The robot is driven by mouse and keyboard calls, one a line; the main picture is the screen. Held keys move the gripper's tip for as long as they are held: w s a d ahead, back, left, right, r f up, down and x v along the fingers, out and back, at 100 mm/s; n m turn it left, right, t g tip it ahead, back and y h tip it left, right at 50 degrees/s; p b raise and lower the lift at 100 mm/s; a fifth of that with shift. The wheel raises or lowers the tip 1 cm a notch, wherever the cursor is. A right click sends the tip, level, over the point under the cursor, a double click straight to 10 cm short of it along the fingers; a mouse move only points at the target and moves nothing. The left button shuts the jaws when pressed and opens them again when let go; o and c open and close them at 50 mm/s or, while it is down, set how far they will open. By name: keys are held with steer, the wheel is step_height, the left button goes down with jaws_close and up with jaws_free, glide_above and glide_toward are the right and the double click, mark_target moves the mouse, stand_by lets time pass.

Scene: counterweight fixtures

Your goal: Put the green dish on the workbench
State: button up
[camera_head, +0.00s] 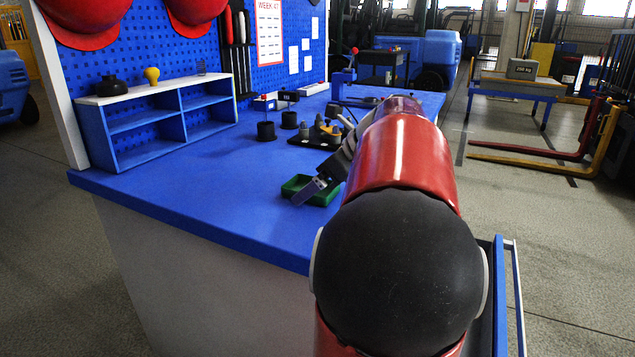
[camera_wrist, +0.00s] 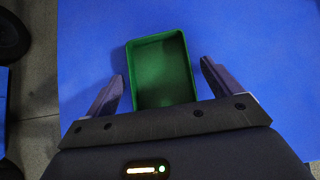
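The green dish (camera_head: 318,192) is a small, shallow rectangular tray on the blue workbench (camera_head: 215,190), near its front edge. In the wrist view the dish (camera_wrist: 160,72) looks empty and lies between the two fingers, its near end hidden by my gripper's body. My gripper (camera_wrist: 160,85) is open, with a finger on each side of the dish and a gap on both sides. In the head view my gripper (camera_head: 308,188) is low at the dish, and one finger crosses in front of it. I cannot tell whether the dish touches the bench or sits slightly above it.
A blue shelf unit (camera_head: 150,123) stands at the back left of the bench. Black cups (camera_head: 266,131) and a black tray with small parts (camera_head: 318,137) stand behind the dish. The bench left of the dish is clear. An open drawer (camera_head: 500,290) juts out at the front right.

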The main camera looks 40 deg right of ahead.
steer(key=shift+r, duration=0.25)
steer(key=p+v, duration=0.2)
steer(key=v, duration=1)
